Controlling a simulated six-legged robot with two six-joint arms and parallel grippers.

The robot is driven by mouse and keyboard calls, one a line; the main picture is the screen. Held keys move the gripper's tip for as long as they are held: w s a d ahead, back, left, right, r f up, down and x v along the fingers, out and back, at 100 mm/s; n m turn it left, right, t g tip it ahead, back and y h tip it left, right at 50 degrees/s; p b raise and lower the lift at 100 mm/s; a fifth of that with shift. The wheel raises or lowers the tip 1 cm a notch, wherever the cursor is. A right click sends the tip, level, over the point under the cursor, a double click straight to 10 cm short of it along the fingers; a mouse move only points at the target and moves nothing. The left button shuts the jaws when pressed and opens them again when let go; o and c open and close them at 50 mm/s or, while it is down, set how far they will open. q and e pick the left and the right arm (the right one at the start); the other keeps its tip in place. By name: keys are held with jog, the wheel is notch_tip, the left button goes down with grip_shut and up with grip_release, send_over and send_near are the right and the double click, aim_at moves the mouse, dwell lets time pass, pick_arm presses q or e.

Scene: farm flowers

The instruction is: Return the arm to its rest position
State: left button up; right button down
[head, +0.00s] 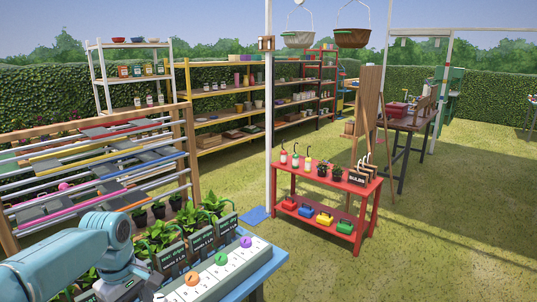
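My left arm (75,258), pale blue, enters at the lower left of the head view and bends down at a rounded joint. Its gripper is out of view below the frame edge, so its fingers do not show. My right arm and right gripper are not in view. The visible arm link is close to the left end of a blue-edged table (262,268) with a pale board (228,271) carrying several coloured round knobs.
Potted plants with dark label signs (201,240) stand behind the board, near my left arm. A rack of rails (90,165) rises at the left. A red two-tier table (325,187) stands ahead. Open grass (430,250) lies at the right.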

pick_arm(q)
jog(key=s+d+f+m+h, duration=0.1)
jog(key=s+d+f+m, duration=0.3)
jog(key=f, duration=0.7)
jog(key=s+d+f+m+h, duration=0.1)
jog(key=d+f+m+h, duration=0.1)
jog(key=d+f, duration=0.7)
jog(key=s+d+f+m, duration=0.1)
jog(key=s+f+m, duration=0.1)
jog(key=s+f, duration=0.3)
jog(key=s+d+f+m+p, duration=0.1)
jog(key=s+f, duration=0.5)
jog(key=s, duration=0.6)
jog(key=shift+s+d+f+m+t+h, duration=0.3)
jog(key=shift+d+m, duration=0.45)
jog(key=shift+m, duration=0.05)
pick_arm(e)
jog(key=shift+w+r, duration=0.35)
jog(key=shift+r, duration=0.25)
pick_arm(q)
jog(key=shift+w, duration=0.1)
